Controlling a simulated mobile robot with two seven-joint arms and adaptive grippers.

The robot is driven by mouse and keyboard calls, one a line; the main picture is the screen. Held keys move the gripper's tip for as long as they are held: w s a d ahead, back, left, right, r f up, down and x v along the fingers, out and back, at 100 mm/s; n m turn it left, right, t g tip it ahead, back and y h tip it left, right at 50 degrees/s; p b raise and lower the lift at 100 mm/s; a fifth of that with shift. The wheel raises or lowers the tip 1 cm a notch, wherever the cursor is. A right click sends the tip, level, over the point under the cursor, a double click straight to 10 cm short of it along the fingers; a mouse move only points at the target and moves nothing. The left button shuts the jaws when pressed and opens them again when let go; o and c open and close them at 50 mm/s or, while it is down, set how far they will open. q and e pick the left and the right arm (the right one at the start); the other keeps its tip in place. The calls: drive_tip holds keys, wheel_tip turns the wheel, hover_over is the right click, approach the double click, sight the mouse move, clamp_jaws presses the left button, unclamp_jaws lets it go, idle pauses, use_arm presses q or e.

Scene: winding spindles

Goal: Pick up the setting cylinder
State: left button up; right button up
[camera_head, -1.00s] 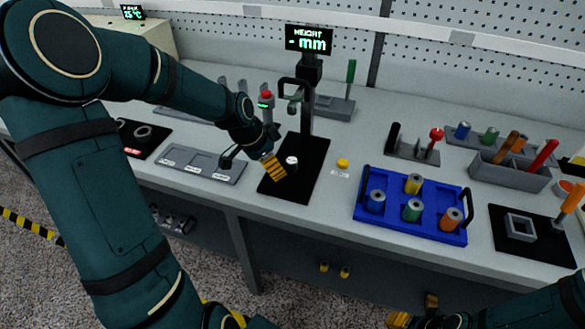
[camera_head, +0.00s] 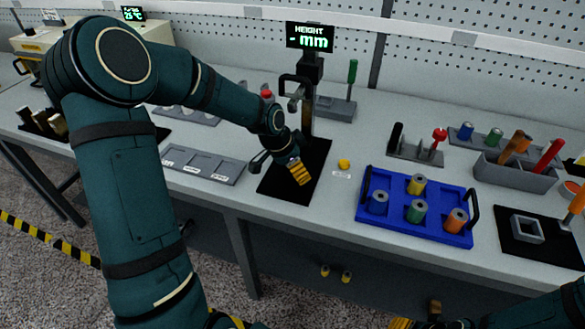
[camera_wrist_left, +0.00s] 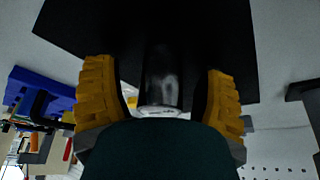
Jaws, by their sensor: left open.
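The setting cylinder (camera_wrist_left: 160,75) shows in the left wrist view as a dark, shiny cylinder with a pale end face towards the camera. It stands over the black base plate (camera_head: 276,184) of the height gauge. My left gripper (camera_wrist_left: 160,103) is open, with one yellow finger on each side of the cylinder and visible gaps between. In the head view my left gripper (camera_head: 298,172) is low over the plate and hides the cylinder. My right gripper (camera_head: 418,316) is partly visible at the bottom edge; its opening is unclear.
The gauge column (camera_head: 309,100) rises behind my left gripper, below a display (camera_head: 310,37). A grey tray (camera_head: 200,164) lies left and a yellow knob (camera_head: 344,163) right. A blue tray (camera_head: 390,228) with several spools stands further right.

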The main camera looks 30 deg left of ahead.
use_arm(q)
clamp_jaws()
drive_tip(key=shift+r, duration=0.2)
